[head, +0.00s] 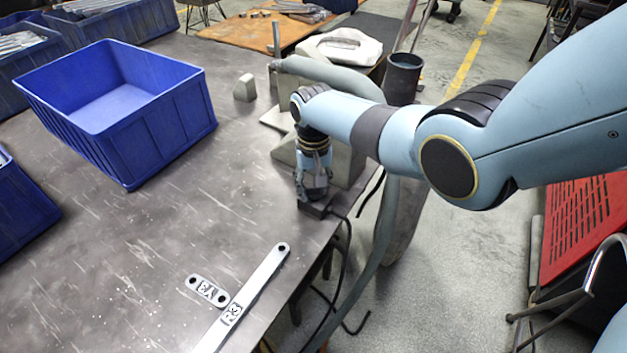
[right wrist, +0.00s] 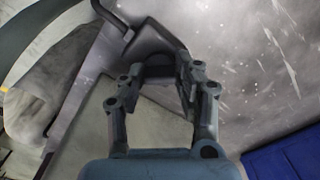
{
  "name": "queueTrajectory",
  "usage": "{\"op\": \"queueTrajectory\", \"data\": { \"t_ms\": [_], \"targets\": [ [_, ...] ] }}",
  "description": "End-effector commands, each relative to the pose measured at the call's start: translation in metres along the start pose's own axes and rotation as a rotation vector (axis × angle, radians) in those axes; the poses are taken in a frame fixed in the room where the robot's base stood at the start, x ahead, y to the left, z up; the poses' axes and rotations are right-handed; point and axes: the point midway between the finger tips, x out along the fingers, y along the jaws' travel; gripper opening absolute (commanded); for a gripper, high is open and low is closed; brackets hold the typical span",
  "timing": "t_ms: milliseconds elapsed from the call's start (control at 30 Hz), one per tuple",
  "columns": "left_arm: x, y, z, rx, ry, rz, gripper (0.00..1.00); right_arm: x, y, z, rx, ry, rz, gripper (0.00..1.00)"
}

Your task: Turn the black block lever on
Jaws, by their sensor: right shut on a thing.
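The black block (head: 316,210) sits at the right edge of the metal table, with a dark cable leaving it. In the right wrist view the dark block (right wrist: 142,42) is just beyond the fingers. My right gripper (head: 314,192) points down onto it, and its fingers (right wrist: 168,78) are closed on its lever part. The lever is mostly hidden by the fingers, so I cannot tell its position. My left gripper is not in view.
A grey machine body (head: 348,168) stands right behind the gripper. An empty blue bin (head: 150,135) stands at left. Two flat metal brackets, one short (head: 207,290) and one long (head: 262,275), lie at the front. The table between is clear.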

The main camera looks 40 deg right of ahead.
Motion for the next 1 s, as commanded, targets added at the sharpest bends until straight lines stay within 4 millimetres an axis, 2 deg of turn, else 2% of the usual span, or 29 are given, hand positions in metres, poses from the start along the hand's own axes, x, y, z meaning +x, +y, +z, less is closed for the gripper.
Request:
{"op": "queueTrajectory", "data": {
  "t_ms": [600, 1000],
  "targets": [
    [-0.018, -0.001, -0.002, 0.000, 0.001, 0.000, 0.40, -0.001, 0.000, -0.001, 0.545, 0.002, 0.000, 0.01],
    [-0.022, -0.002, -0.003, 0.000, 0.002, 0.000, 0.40, 0.000, 0.000, -0.001, 0.724, 0.002, 0.000, 0.01]
  ]
}}
